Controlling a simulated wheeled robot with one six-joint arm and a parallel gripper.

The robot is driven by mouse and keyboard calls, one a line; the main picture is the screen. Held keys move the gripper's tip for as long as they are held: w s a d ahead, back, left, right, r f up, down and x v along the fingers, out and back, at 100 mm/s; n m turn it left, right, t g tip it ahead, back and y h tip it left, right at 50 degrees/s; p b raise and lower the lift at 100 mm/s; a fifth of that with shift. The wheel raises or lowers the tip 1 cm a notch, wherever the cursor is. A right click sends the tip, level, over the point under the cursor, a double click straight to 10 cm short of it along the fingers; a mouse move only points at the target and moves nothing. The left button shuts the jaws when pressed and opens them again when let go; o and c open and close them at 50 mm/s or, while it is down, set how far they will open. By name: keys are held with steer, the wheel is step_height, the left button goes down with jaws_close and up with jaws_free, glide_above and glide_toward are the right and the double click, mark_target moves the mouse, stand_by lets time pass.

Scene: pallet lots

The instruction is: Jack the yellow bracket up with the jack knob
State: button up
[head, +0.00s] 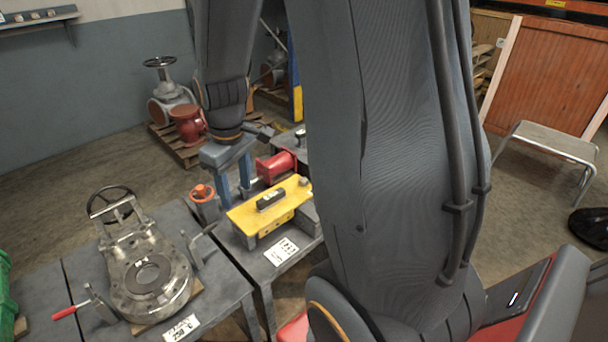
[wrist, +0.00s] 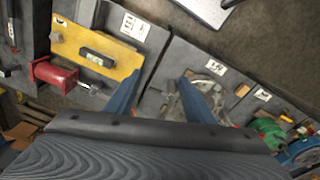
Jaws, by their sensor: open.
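The yellow bracket (head: 244,217) is a flat plate on grey supports on the middle bench, with a black spirit level (head: 271,199) on top. It also shows at upper left in the wrist view (wrist: 70,42). An orange-red round knob (head: 202,191), which looks like the jack knob, stands on a grey body just left of the bracket. I cannot make the knob out in the wrist view. My gripper (head: 236,188) points down with its blue fingers apart and empty, above and behind the gap between knob and bracket; its fingers also show in the wrist view (wrist: 160,100).
A red cylinder (head: 276,166) lies behind the bracket. A large grey valve (head: 147,272) and a red-handled clamp (head: 66,312) occupy the left bench. A green object (head: 5,285) is at the left edge. Valves on a pallet (head: 183,150) stand behind. A step stool (head: 548,138) is at right.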

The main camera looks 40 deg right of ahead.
steer(key=w+d+f+n, duration=0.2)
steer(key=w+d+n, duration=0.2)
steer(key=w+d, duration=0.3)
steer(key=n+g+p, duration=0.1)
steer(key=n+p, duration=0.1)
steer(key=n, duration=1.1)
glide_toward(303, 179)
steer(key=shift+a+f, duration=0.15)
steer(key=shift+f+n, duration=0.25)
steer(key=shift+n, duration=0.05)
steer(key=shift+s+f, duration=0.1)
steer(key=shift+f, duration=0.25)
steer(key=shift+f+p, duration=1.15)
steer(key=shift+f, duration=2.2)
steer(key=c, duration=1)
